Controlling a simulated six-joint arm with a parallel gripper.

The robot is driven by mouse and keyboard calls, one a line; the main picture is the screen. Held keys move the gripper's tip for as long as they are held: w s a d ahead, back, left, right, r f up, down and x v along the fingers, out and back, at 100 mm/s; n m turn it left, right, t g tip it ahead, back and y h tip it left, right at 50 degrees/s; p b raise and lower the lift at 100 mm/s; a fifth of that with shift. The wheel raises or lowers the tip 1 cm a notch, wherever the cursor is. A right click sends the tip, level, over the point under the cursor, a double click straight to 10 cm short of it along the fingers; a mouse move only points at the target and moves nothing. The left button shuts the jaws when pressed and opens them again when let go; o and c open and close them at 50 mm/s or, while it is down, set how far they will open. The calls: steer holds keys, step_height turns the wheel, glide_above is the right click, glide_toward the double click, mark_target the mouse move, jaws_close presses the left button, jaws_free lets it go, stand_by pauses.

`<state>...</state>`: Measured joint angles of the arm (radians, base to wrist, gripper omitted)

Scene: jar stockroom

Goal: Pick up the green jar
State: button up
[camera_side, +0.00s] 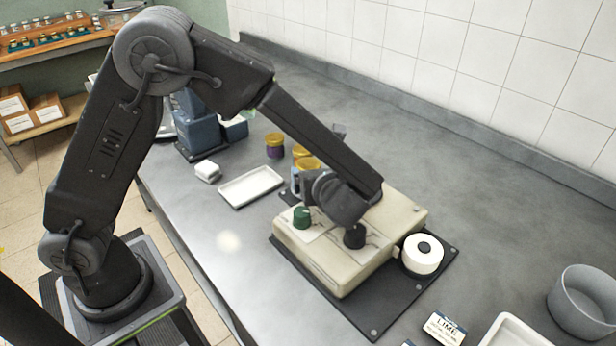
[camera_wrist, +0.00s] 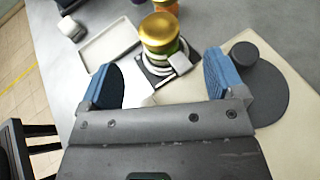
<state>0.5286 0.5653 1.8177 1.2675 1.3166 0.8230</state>
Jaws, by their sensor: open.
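A jar with a gold lid (camera_wrist: 157,29) and a green band of body below it (camera_wrist: 172,47) stands ahead of my gripper (camera_wrist: 160,72) in the wrist view. It stands on or in a round white piece over a dark square plate. My gripper's two blue fingers are spread wide and empty, with the jar beyond their tips, between them in the picture. In the side view a gold lid (camera_side: 307,164) shows just behind my gripper (camera_side: 304,183); the body below it is mostly hidden.
A purple jar (camera_side: 275,146) and an orange jar (camera_side: 299,152) stand behind. A white tray (camera_side: 252,187) and small white block (camera_side: 207,171) lie left. A beige device (camera_side: 338,275) with a green knob (camera_side: 302,216) and dark knob (camera_side: 354,237) sits below my gripper. Front-left counter is clear.

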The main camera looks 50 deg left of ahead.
mark_target(309, 165)
steer(key=x, duration=0.7)
steer(key=shift+a+f, duration=0.1)
steer(key=shift+a, duration=0.2)
steer(key=c, duration=1.1)
steer(key=shift+c, duration=0.2)
